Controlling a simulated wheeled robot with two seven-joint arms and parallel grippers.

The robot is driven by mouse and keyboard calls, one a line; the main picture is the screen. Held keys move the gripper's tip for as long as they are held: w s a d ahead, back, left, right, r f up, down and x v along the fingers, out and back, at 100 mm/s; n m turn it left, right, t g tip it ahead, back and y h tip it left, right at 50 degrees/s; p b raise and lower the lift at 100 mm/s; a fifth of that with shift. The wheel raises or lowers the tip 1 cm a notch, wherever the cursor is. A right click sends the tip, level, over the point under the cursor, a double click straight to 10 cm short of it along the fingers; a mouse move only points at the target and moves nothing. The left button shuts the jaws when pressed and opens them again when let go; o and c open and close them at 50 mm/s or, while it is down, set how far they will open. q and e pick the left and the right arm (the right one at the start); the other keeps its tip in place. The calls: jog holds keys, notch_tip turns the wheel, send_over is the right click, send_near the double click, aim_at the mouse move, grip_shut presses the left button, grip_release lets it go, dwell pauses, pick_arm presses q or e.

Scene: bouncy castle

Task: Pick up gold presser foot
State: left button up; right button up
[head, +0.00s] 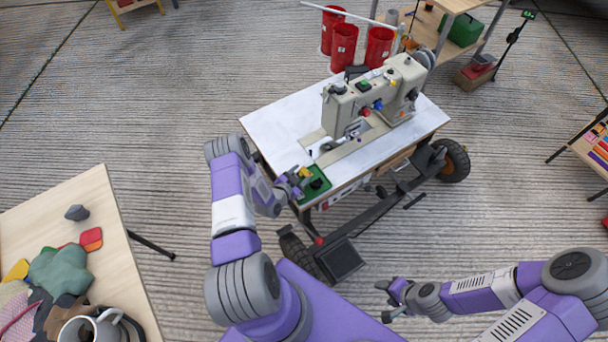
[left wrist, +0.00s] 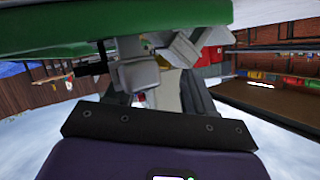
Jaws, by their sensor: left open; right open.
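A small gold-yellow piece (head: 305,172), which looks like the gold presser foot, shows at the green tray (head: 325,190) on the front left corner of the sewing table. A dark piece (head: 317,183) lies in the tray beside it. My left gripper (head: 294,181) is open at the tray's left side, close to the gold piece; I cannot tell whether they touch. My right gripper (head: 390,301) is open and empty, over the floor.
The sewing machine (head: 370,98) stands behind the tray on the white table (head: 272,122). Red bins (head: 343,46) stand behind it. A wooden table (head: 92,200) with cloth pieces and a mug (head: 92,328) is at the left.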

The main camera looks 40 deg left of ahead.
aim_at(301, 176)
pick_arm(q)
jog(key=shift+w+f, duration=0.15)
jog(key=shift+w, duration=0.25)
jog(key=shift+c, duration=0.3)
grip_shut()
notch_tip(301, 176, up, 10)
jog(key=p, duration=0.4)
jog(key=d+r+p, duration=0.2)
jog(key=d+r, duration=0.7)
jog(key=r, duration=0.4)
jog(key=d+r+p, duration=0.3)
jog(key=d+r, duration=0.7)
jog(key=r, duration=0.2)
jog(key=shift+d+r+m+h, duration=0.15)
jog(key=shift+r+m+h, duration=0.15)
jog(key=shift+r+h, duration=0.1)
